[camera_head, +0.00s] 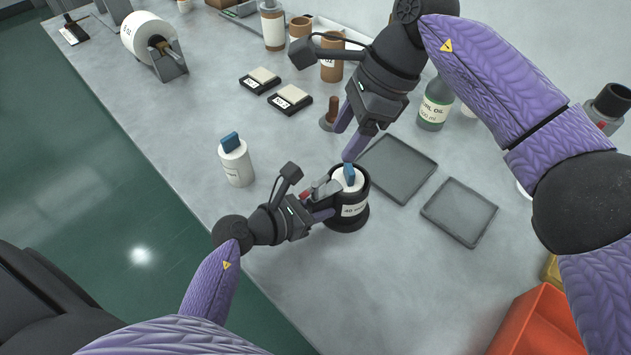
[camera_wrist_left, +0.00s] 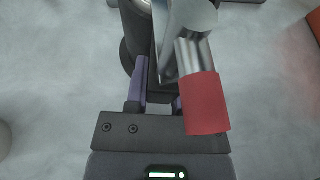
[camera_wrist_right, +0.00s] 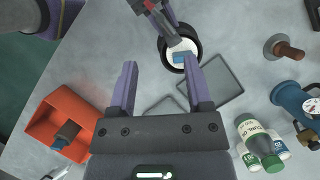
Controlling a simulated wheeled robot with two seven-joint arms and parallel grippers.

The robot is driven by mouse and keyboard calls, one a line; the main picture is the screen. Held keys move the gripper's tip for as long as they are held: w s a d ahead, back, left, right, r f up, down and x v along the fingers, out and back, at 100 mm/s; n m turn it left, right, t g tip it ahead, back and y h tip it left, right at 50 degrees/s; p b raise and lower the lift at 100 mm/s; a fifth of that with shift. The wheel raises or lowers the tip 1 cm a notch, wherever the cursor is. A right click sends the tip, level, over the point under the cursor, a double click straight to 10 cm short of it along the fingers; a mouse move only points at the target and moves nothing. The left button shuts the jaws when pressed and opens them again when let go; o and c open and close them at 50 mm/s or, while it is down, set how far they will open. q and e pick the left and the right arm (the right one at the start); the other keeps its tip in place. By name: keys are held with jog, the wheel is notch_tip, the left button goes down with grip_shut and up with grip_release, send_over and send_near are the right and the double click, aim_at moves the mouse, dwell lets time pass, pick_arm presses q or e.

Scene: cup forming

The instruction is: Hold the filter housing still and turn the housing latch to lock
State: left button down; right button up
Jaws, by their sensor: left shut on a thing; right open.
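The filter housing (camera_head: 348,211) is a black labelled cup on a round base, upright on the bench. A white cartridge (camera_head: 351,183) with a blue tab sits inside it. A metal lever with a red grip (camera_wrist_left: 207,103), apparently the housing latch, sticks out at the housing's left side in the head view. My left gripper (camera_head: 325,212) is shut on the housing's left side, beneath the lever; the exact contact is partly hidden. My right gripper (camera_head: 352,152) is open and empty, pointing down above the blue tab. In the right wrist view, the housing (camera_wrist_right: 195,38) lies beyond its fingertips.
A white bottle-like cartridge (camera_head: 237,165) with a blue top stands left of the housing. Two dark trays, one here (camera_head: 459,211), lie to the right. A stamp with a brown handle (camera_head: 331,110) and a green bottle (camera_head: 433,108) stand behind. An orange bin (camera_head: 541,322) is at front right.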

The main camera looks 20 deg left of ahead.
aim_at(318, 183)
jog(key=x, duration=1.1)
jog(key=shift+s+f, duration=0.1)
jog(key=shift+f, duration=0.25)
jog(key=shift+c, duration=0.2)
